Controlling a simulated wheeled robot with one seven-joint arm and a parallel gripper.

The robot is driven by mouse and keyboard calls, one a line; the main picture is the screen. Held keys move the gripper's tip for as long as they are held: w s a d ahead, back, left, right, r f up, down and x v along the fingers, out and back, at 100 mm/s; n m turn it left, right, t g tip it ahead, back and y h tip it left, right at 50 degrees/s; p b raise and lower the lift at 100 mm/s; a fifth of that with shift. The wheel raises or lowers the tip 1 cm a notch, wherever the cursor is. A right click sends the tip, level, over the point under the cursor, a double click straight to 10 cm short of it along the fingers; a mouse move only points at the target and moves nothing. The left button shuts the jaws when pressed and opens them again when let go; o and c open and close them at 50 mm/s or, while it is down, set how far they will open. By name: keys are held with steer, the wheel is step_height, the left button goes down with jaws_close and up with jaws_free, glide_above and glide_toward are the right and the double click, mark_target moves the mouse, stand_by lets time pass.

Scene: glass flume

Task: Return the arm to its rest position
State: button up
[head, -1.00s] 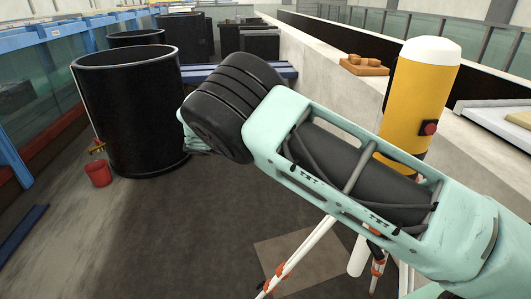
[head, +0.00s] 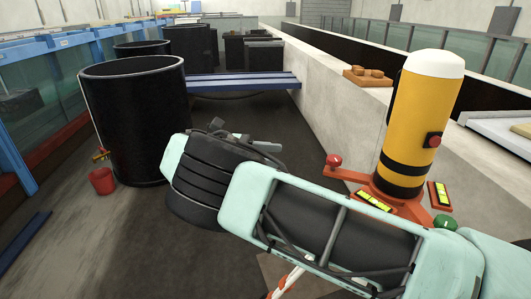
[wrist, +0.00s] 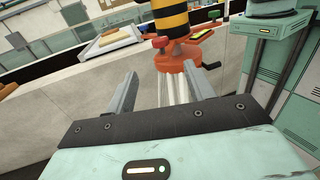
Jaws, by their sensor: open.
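My arm (head: 310,225) is folded across the lower middle of the head view, with its dark ribbed joint toward the left. In the wrist view my gripper (wrist: 160,72) has its two grey fingers wide apart, with nothing held between them. Beyond the fingers stands the orange tripod head (wrist: 178,50) that carries the yellow-and-black cylinder (wrist: 170,16). The gap between fingers and tripod head is hard to judge. In the head view most of the gripper is hidden behind the arm.
The yellow cylinder (head: 420,115) with a white cap stands on its orange base (head: 345,174) right of my arm. Blue beams (head: 240,82) lie behind. A concrete wall (head: 330,100) runs along the right. Floor at left is partly clear.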

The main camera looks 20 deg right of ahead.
steer(key=s+d+f+t+y+b, duration=0.1)
steer(key=s+d+f+y+b, duration=0.1)
steer(key=s+d+f+y, duration=0.4)
steer(key=s+a+m+t+y+b, duration=0.1)
steer(key=s+a+t+y, duration=0.1)
steer(key=s, duration=0.6)
steer(key=s+a+m+t+y+b, duration=0.1)
steer(key=s+a+m+t+y, duration=0.1)
steer(key=s+a+y, duration=0.3)
steer(key=s+a+m+t+y+b, duration=0.1)
steer(key=s+a+m+t+y, duration=0.1)
steer(key=s, duration=1)
steer(key=shift+a+r+t+y, duration=0.45)
steer(key=shift+a+y, duration=0.3)
steer(key=shift+y, duration=0.15)
